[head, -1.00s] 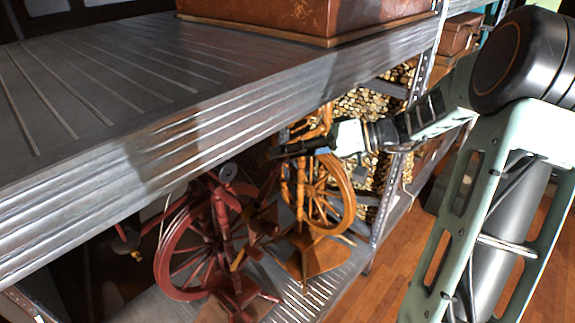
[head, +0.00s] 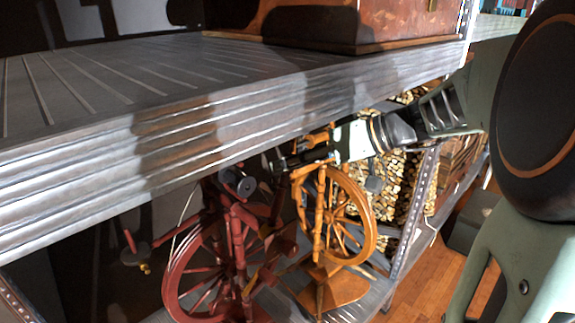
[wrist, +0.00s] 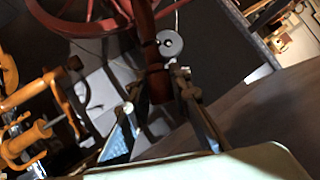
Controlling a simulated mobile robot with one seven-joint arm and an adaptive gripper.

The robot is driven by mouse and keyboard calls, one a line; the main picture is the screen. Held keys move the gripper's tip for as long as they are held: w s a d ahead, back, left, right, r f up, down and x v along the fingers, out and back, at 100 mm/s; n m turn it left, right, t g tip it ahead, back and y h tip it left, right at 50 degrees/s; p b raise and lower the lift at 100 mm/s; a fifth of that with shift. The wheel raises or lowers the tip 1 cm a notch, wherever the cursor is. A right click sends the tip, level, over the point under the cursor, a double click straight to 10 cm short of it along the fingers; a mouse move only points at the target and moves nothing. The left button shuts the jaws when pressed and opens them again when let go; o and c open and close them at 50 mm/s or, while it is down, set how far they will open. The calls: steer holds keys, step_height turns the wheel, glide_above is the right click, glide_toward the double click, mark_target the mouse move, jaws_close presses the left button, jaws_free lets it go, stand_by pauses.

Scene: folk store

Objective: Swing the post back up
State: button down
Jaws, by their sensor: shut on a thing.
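The red spinning wheel (head: 197,272) stands on the lower shelf, left of the orange spinning wheel (head: 345,215). In the wrist view, a dark red-brown post (wrist: 157,88) runs down from the red wheel's frame to between my fingers. My gripper (wrist: 158,95) is shut on this post, with one finger on each side. In the head view my gripper (head: 283,163) is just under the upper shelf's edge, near the top of the orange wheel. The post's held end is partly hidden there. A grey disc (wrist: 170,43) shows beside the post.
The upper metal shelf (head: 230,105) hangs close above my gripper and carries a brown wooden chest (head: 365,30). A perforated upright (head: 420,195) stands right of the orange wheel. Stacked firewood (head: 405,185) is behind. Open wooden floor (head: 435,300) lies to the right.

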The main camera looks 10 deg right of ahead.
steer(key=c, duration=1.7)
jaws_free()
steer(key=shift+c, duration=0.2)
steer(key=shift+s+d+r, duration=0.2)
steer(key=shift+d+r, duration=0.05)
steer(key=shift+d, duration=0.15)
steer(key=s+d, duration=0.6)
steer(key=d, duration=0.4)
steer(key=shift+d, duration=0.35)
